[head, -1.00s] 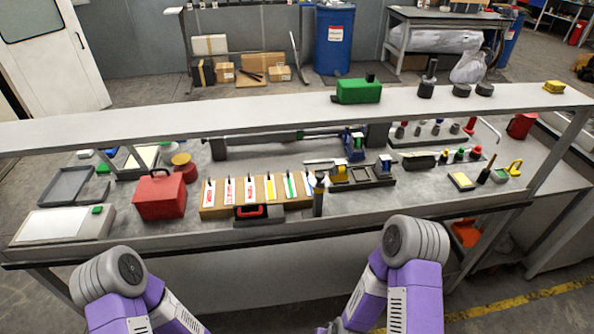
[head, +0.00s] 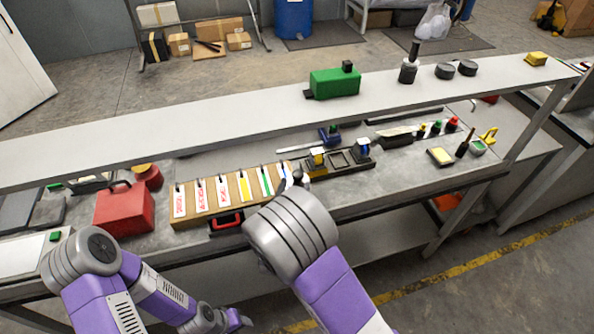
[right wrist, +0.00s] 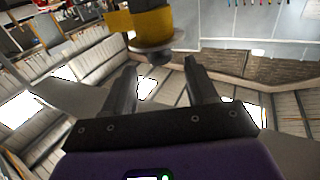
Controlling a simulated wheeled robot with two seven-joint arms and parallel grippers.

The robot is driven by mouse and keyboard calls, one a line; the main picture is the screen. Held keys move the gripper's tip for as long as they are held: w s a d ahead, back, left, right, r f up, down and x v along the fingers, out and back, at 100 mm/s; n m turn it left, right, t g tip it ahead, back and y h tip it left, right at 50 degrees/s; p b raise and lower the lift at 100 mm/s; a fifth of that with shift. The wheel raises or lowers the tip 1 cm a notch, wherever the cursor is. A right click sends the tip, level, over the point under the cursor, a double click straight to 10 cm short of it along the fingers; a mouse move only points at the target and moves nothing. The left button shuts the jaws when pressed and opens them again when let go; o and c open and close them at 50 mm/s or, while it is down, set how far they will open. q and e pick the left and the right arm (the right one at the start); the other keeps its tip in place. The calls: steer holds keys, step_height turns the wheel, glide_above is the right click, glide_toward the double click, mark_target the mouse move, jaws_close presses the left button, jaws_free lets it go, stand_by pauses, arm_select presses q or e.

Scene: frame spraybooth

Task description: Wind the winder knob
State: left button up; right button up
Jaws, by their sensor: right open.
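The winder fixture (head: 340,163) lies on the bench, with a yellow block (head: 317,156) at its left end and a blue one at its right. In the right wrist view the yellow block (right wrist: 153,22) carries a round flange with a short dark knob (right wrist: 160,57). My right gripper (right wrist: 161,64) is open, with the knob at its fingertips, roughly midway between them; I cannot tell whether they touch. In the head view my right arm mostly hides that gripper, near the fixture's left end. My left gripper (head: 236,319) hangs low before the bench; its jaws are unclear.
A board with tagged strips (head: 225,192) and a red case (head: 124,207) are left of the fixture. A raised shelf (head: 200,128) with a green box (head: 334,83) spans the bench behind. Small bottles and a yellow pad (head: 440,157) stand to the right.

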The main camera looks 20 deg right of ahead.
mark_target(297, 179)
steer(key=shift+x, duration=2.7)
steer(key=c, duration=1)
steer(key=shift+f, duration=0.1)
